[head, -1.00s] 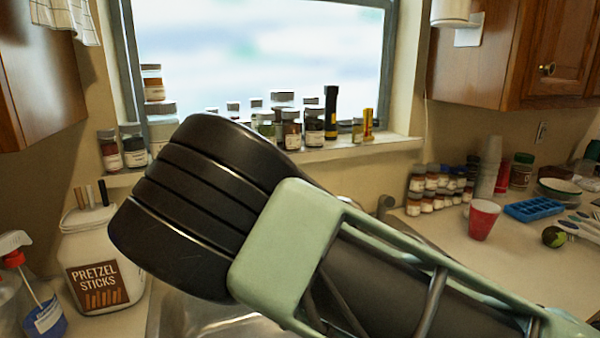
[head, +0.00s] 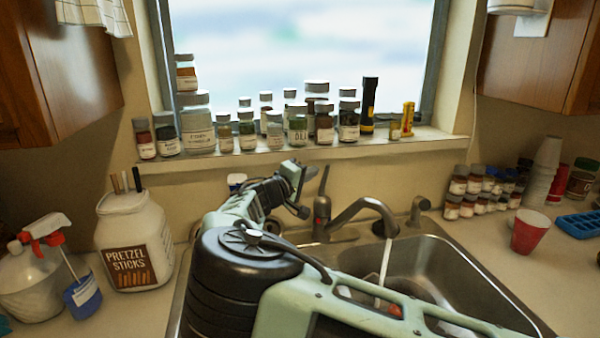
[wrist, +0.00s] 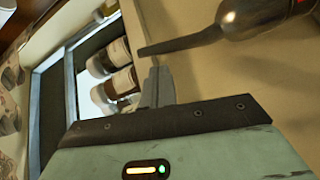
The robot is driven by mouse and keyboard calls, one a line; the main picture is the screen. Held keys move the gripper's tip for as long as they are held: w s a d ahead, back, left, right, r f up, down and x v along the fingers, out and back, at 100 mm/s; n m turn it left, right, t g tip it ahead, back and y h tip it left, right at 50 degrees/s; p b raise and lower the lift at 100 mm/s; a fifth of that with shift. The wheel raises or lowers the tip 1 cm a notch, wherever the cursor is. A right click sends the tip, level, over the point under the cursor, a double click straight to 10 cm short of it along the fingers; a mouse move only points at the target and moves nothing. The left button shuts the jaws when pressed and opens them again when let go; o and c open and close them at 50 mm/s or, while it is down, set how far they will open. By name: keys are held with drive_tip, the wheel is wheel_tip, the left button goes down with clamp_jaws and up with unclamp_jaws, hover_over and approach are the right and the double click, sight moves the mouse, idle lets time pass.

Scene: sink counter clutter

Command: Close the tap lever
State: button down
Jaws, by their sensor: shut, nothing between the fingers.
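The tap (head: 322,217) stands behind the sink, with a curved spout (head: 362,205) reaching right. A pale stream (head: 384,262) hangs from the spout into the basin. The dark tap lever (head: 323,183) points up from the tap body. In the wrist view, the lever (wrist: 182,43) extends left from the metal body (wrist: 250,16), just beyond the fingertips. My gripper (head: 300,176) is shut and empty, immediately left of the lever in the head view. Its fingers also show in the wrist view (wrist: 156,82). I cannot tell whether they touch the lever.
The windowsill (head: 290,153) behind the tap holds several jars and a black flashlight (head: 369,105). A pretzel jar (head: 135,240) and spray bottle (head: 35,270) stand left of the sink (head: 448,268). A red cup (head: 529,232) and stacked spice jars (head: 480,190) stand on the right.

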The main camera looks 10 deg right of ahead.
sight(327, 175)
drive_tip(key=shift+w+d, duration=0.4)
drive_tip(key=shift+d, duration=0.15)
drive_tip(key=shift+f, duration=0.15)
drive_tip(key=shift+s+d+m+b, duration=0.2)
drive_tip(key=shift+s+m+b, duration=0.1)
drive_tip(key=shift+b, duration=0.5)
drive_tip(key=shift+d+b, duration=0.1)
drive_tip(key=shift+b, duration=0.3)
drive_tip(key=m+b, duration=0.1)
drive_tip(key=b, duration=0.2)
drive_tip(key=s+d+m+b, duration=0.1)
drive_tip(key=b, duration=0.2)
drive_tip(key=shift+s+f+m, duration=0.25)
drive_tip(key=shift+f+m, duration=0.05)
drive_tip(key=shift+f, duration=0.05)
drive_tip(key=s+d+m+b, duration=0.1)
drive_tip(key=m+b, duration=0.1)
drive_tip(key=b, duration=0.2)
drive_tip(key=shift+s+d+r+b, duration=0.1)
drive_tip(key=shift+s+d+b, duration=0.05)
drive_tip(key=shift+b, duration=0.2)
